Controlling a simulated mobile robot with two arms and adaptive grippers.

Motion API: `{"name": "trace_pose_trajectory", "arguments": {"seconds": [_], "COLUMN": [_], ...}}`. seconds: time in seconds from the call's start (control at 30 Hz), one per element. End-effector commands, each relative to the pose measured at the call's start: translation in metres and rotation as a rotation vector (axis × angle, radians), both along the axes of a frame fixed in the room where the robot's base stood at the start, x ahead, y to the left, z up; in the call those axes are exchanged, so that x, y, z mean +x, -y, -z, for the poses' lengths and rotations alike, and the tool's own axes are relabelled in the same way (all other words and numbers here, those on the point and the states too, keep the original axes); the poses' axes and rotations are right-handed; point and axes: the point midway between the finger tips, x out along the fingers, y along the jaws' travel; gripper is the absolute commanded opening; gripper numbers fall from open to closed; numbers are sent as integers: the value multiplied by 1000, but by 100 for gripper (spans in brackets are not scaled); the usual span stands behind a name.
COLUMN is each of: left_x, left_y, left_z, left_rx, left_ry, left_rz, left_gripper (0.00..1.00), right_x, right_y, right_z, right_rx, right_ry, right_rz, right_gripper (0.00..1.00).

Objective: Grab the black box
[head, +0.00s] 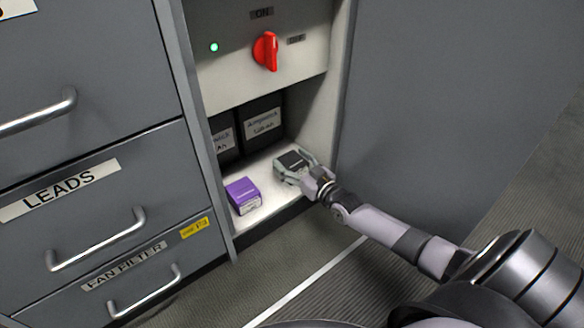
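My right gripper (294,169) reaches in from the right at the box. Its fingers are around or beside the box; whether they touch it I cannot tell. My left gripper is not in view.
A purple box (243,195) stands on the shelf (268,181) to the left. Labelled dark containers (263,122) stand behind. Above is a panel with a red knob (266,50).

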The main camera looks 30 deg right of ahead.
Motion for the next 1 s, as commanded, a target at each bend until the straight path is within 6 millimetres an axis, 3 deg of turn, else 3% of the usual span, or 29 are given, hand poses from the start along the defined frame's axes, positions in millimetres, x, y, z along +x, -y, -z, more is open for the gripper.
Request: {"name": "trace_pose_trajectory", "arguments": {"seconds": [0.63, 1.0], "left_x": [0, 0], "left_y": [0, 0], "left_z": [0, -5], "left_rx": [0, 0], "left_ry": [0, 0], "left_rz": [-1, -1], "left_gripper": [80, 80], "right_x": [0, 0], "right_y": [0, 0], "right_z": [0, -7], "right_rx": [0, 0], "right_ry": [0, 2], "right_rz": [0, 0], "right_gripper": [24, 24]}}
